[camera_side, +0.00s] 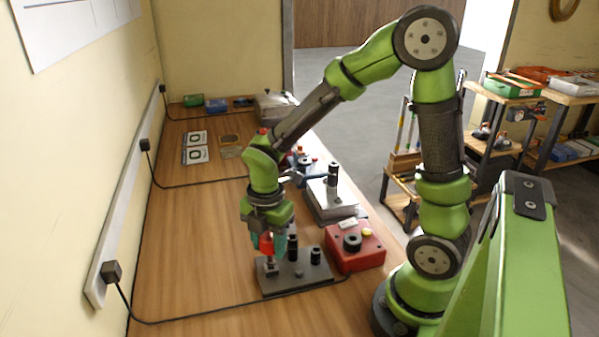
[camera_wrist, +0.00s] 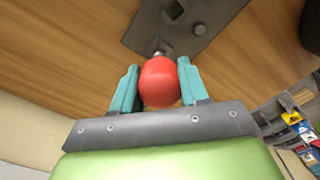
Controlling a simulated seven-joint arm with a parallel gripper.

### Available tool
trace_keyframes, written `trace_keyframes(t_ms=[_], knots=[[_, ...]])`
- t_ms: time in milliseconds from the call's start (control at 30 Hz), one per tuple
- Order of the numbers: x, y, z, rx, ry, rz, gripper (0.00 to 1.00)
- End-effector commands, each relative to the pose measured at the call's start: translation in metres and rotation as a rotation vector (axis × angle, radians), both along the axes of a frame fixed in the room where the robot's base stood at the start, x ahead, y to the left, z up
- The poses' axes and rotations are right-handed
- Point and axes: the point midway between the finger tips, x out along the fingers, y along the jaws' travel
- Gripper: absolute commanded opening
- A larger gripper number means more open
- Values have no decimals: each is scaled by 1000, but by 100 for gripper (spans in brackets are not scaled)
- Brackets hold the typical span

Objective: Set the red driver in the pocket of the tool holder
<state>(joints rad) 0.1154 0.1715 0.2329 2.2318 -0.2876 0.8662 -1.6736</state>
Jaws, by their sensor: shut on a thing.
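My gripper (camera_side: 272,247) is low over the left end of a dark grey plate, which seems to be the tool holder (camera_side: 305,281). Its teal fingers are shut on the rounded red handle of the red driver (camera_wrist: 159,82), one on each side. The driver's short metal shaft points away from my wrist toward the grey plate (camera_wrist: 212,15). In the side view the red handle (camera_side: 265,243) shows partly behind a finger. Black upright cylinders stand on the plate to the right of the driver. I cannot tell whether the driver's tip is inside a pocket.
A red box (camera_side: 355,250) with a black knob stands close right of the plate. Behind it is a grey metal unit (camera_side: 330,203). A black cable (camera_side: 190,317) runs along the front. The wooden bench (camera_side: 195,240) is clear to the left.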

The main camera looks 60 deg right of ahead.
Motion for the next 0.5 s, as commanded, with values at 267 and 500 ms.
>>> trace_keyframes(t_ms=[267, 500], knots=[[0, 0, -5, 0, 1, 0, 0], [0, 0, -13, 0, 1, 0, 0]])
